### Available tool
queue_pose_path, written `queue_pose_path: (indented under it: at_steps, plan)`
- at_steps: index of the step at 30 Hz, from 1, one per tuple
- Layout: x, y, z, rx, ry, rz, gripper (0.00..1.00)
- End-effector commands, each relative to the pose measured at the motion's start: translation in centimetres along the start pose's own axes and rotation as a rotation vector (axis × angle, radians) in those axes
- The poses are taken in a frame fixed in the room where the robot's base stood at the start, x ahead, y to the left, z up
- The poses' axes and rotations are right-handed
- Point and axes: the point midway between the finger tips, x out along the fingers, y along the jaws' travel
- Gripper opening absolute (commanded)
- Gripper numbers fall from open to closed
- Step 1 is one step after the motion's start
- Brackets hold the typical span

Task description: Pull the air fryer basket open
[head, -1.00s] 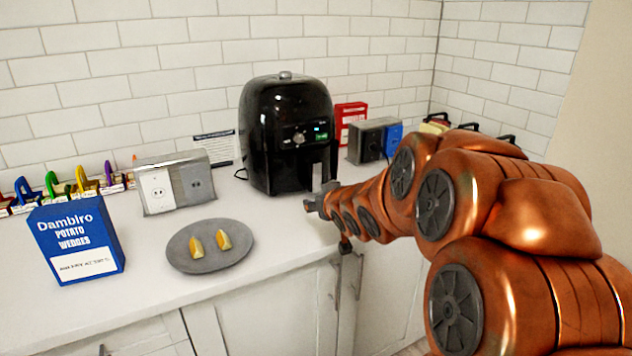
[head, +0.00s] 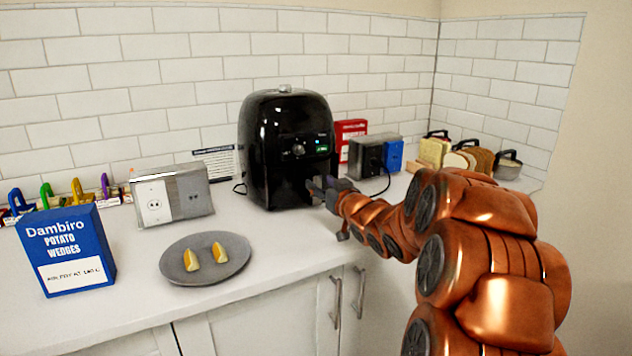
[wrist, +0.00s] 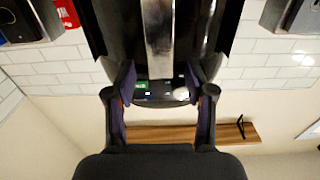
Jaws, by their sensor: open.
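The black air fryer (head: 285,145) stands on the white counter with its small green display lit. Its basket front, low on the fryer, is partly hidden by my gripper (head: 322,188), which reaches in from the right. In the wrist view, which looks upside down, a silver-and-black vertical handle (wrist: 159,38) runs between the two open fingers of my gripper (wrist: 160,82). The fingertips lie to either side of the handle; I cannot tell whether they touch it. The basket appears closed.
A grey plate (head: 206,272) with two potato wedges sits left on the counter (head: 290,238), near a blue box (head: 66,250) and an outlet unit (head: 172,194). A red box (head: 350,138) and another outlet unit (head: 368,157) stand right of the fryer, with bread slices beyond.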

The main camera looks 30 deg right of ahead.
Motion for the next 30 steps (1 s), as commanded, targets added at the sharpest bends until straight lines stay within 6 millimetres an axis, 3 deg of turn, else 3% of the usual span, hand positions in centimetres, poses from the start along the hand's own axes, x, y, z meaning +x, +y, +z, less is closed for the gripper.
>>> queue_pose_path:
  at_steps: [9, 20, 30]
  plan:
    - [3.0, -0.1, 0.2, 0.000, -0.003, -0.001, 0.54]
    - [3.3, 0.0, 0.1, 0.001, -0.003, 0.001, 0.54]
    - [3.3, 0.0, 0.1, 0.001, -0.003, 0.001, 0.20]
